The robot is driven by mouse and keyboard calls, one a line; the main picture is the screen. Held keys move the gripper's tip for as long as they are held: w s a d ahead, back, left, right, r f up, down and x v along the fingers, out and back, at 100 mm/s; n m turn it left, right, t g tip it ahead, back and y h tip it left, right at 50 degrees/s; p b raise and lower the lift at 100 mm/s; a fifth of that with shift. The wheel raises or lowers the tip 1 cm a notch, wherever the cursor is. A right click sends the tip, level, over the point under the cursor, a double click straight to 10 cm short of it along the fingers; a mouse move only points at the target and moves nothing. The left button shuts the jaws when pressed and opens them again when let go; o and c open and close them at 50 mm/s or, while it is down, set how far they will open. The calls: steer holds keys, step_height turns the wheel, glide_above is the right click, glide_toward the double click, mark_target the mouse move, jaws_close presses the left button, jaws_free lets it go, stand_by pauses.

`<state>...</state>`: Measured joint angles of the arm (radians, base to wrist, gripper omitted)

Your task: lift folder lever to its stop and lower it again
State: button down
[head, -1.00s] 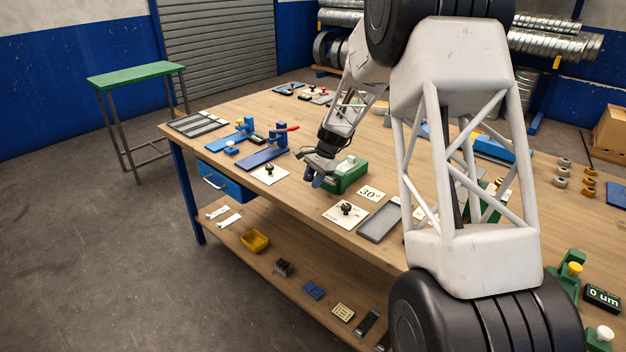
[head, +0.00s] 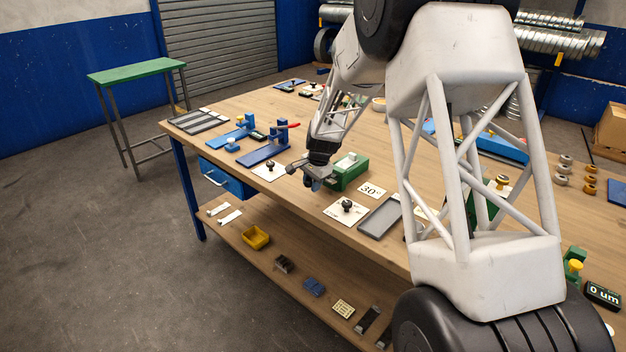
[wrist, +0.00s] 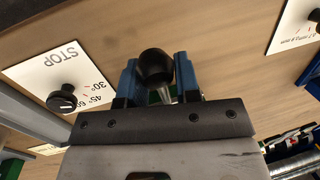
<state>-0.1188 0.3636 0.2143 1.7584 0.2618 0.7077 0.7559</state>
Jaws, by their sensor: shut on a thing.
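The folder is a green block (head: 351,172) with a pale top piece, near the bench's front edge in the head view. Its lever shows in the wrist view as a black ball knob (wrist: 156,65) on a short metal rod. In the head view my gripper (head: 313,183) is at the left front side of the green block. The lever is hidden there by the gripper, so its angle is hard to tell.
A white STOP plate with a black dial (wrist: 62,97) lies close by, left in the wrist view. Another white plate (head: 270,171) with a knob lies left of the gripper in the head view. A 30° card (head: 371,190) and grey tray (head: 381,219) lie to the right.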

steer(key=shift+a+f+t+h, duration=0.1)
steer(key=shift+f+t+h, duration=0.9)
steer(key=shift+f+h, duration=0.1)
steer(key=c, duration=1.2)
jaws_free()
steer(key=shift+f, duration=0.1)
steer(key=shift+o, duration=0.2)
steer(key=shift+r, duration=0.2)
steer(key=v, duration=0.7)
steer(key=shift+s+r, duration=0.2)
steer(key=shift+s, duration=0.05)
steer(key=shift+r, duration=0.1)
